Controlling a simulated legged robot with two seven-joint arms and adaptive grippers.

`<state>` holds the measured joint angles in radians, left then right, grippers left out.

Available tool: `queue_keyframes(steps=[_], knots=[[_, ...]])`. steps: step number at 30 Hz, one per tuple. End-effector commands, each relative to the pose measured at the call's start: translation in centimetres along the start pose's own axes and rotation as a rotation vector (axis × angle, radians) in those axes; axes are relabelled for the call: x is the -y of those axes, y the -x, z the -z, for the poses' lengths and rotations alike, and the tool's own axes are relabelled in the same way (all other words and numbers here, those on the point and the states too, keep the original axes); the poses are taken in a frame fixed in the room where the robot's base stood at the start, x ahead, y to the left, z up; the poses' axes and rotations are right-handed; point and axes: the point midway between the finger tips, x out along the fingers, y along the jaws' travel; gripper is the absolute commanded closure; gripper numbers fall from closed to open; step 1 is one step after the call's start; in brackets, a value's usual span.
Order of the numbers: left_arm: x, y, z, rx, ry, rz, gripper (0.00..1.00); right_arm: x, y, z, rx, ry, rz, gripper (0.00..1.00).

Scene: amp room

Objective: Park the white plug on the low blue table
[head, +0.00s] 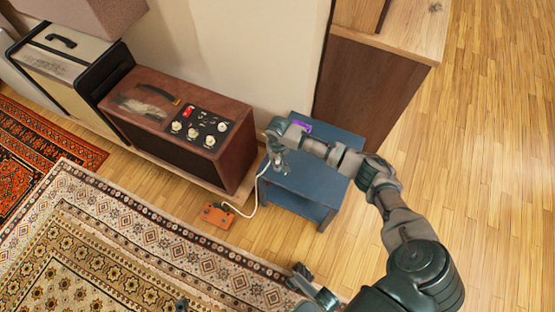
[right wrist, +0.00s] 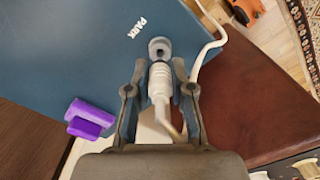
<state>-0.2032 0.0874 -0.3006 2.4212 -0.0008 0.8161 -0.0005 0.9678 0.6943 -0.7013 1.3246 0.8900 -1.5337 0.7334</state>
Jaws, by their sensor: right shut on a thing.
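The white plug (right wrist: 160,85) is between the fingers of my right gripper (right wrist: 160,78), which is shut on it. A grey ring-shaped piece (right wrist: 159,48) sits at its far end; I cannot tell whether it belongs to the plug. In the head view my right gripper (head: 278,160) is over the left part of the low blue table (head: 305,183). I cannot tell whether the plug touches the table. My left gripper is not clearly seen.
A purple object (head: 302,125) lies on the table's back part. A white cable (head: 248,213) runs from an orange pedal (head: 217,215) on the floor up toward my right gripper. A brown amplifier (head: 180,125) stands left, a wooden cabinet (head: 365,90) behind right.

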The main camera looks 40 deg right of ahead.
Motion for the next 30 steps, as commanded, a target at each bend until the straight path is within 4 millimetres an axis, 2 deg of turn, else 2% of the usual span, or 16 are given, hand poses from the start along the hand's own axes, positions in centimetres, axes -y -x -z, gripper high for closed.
queue_keyframes(steps=[30], knots=[[0.0, 0.1, -0.1, 0.001, 0.0, 0.0, 1.0, 0.0, -1.4, 0.0, 0.001, 0.0, 0.0, 1.0]])
